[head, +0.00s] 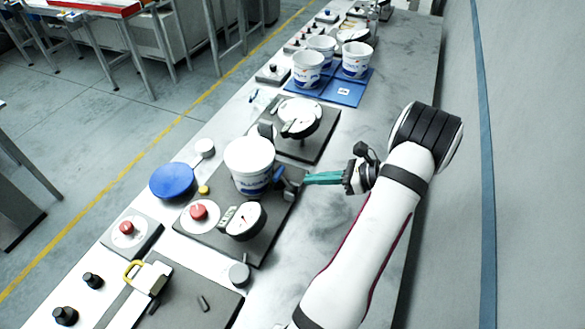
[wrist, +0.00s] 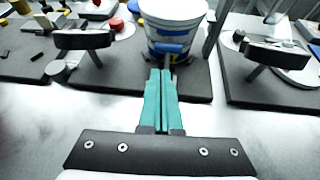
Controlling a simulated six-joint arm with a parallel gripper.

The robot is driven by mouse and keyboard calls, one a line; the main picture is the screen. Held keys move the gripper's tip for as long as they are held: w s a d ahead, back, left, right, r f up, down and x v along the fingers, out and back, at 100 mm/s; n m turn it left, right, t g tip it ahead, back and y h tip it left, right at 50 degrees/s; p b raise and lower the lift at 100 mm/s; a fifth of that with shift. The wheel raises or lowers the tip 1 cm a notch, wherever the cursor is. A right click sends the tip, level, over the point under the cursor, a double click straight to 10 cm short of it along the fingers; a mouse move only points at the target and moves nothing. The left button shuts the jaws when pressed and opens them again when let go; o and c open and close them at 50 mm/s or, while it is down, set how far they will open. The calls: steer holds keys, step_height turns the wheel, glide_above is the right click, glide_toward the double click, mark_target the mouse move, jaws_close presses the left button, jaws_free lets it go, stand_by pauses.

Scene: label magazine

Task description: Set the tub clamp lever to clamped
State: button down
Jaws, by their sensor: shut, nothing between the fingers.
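A white tub (head: 249,165) with blue print stands on a dark grey base plate (head: 262,222); it also shows at the top of the wrist view (wrist: 172,22). A blue clamp part with a lever (head: 285,180) sits at the tub's side facing my gripper, and in the wrist view the blue part (wrist: 168,48) shows just beyond my fingertips. My gripper (head: 308,178) has green fingers, shut and empty, pointing at the clamp. The fingertips (wrist: 161,72) are close to the lever; I cannot tell if they touch it. The lever's exact position is partly hidden by the fingers.
On the plate are a red button (head: 198,211) and a dial gauge (head: 243,221). A blue lid (head: 173,181) lies to the left. Another gauge station (head: 300,118) and several tubs on blue mats (head: 345,90) stand farther back. The bench on the gripper's near side is clear.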

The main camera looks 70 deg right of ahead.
mark_target(278, 174)
steer(key=shift+t+h, duration=0.7)
steer(key=shift+t, duration=0.1)
steer(key=x, duration=0.3)
steer(key=f+x, duration=0.1)
steer(key=x, duration=0.2)
steer(key=f+x, duration=0.1)
steer(key=x, duration=0.2)
steer(key=shift+w+d+f, duration=0.1)
steer(key=shift+d+f, duration=0.05)
steer(key=shift+d, duration=0.2)
